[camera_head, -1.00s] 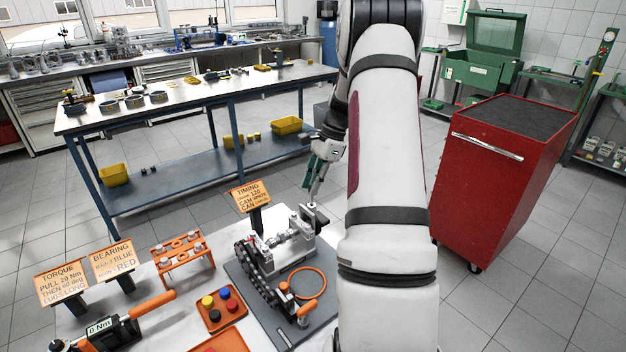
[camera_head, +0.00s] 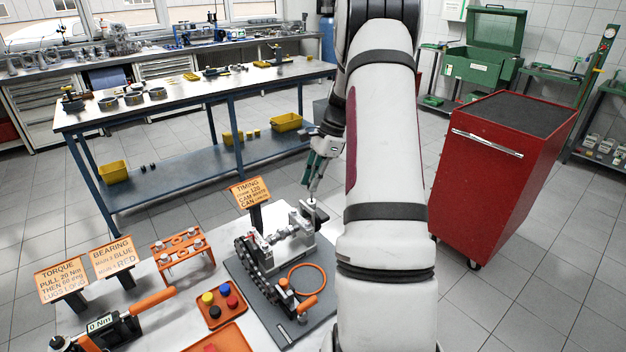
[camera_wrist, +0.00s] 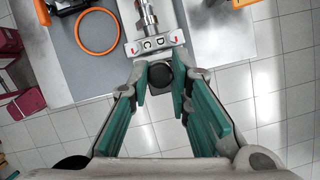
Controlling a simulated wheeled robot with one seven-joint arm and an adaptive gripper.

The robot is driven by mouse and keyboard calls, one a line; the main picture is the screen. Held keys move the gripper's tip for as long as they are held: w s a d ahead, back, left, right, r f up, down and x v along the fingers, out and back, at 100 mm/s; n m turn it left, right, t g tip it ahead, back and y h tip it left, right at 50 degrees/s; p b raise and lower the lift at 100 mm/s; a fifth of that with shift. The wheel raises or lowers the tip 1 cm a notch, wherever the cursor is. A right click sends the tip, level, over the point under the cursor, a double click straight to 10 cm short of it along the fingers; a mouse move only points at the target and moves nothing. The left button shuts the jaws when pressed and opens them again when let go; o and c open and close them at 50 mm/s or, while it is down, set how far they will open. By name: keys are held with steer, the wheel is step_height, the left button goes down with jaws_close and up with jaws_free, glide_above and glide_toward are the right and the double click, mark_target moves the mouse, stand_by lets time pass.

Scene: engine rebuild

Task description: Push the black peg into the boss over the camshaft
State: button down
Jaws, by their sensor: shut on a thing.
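In the wrist view my gripper (camera_wrist: 160,78) has its green fingers on either side of the black peg (camera_wrist: 160,74), shut on it. The peg shows as a dark round top seen end-on, just below the edge of the light block marked with letters (camera_wrist: 155,43). The metal camshaft (camera_wrist: 148,16) runs up from that block. In the head view my gripper (camera_head: 313,190) points down at the back right end of the camshaft stand (camera_head: 290,250).
An orange ring (camera_head: 307,281) lies on the grey plate, with a dark chain (camera_head: 258,268) along its left. A timing sign (camera_head: 250,192) stands close behind the stand. A tray of coloured caps (camera_head: 222,304) is to the left. A red cabinet (camera_head: 490,190) stands right of my arm.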

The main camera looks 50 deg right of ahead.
steer(key=shift+f+b, duration=0.7)
steer(key=shift+f, duration=1.45)
stand_by(1.2)
steer(key=c, duration=1.7)
jaws_free()
steer(key=shift+r, duration=0.3)
steer(key=shift+r, duration=0.35)
steer(key=shift+r+p, duration=0.4)
steer(key=shift+r, duration=0.5)
steer(key=o, duration=0.5)
steer(key=shift+o, duration=0.2)
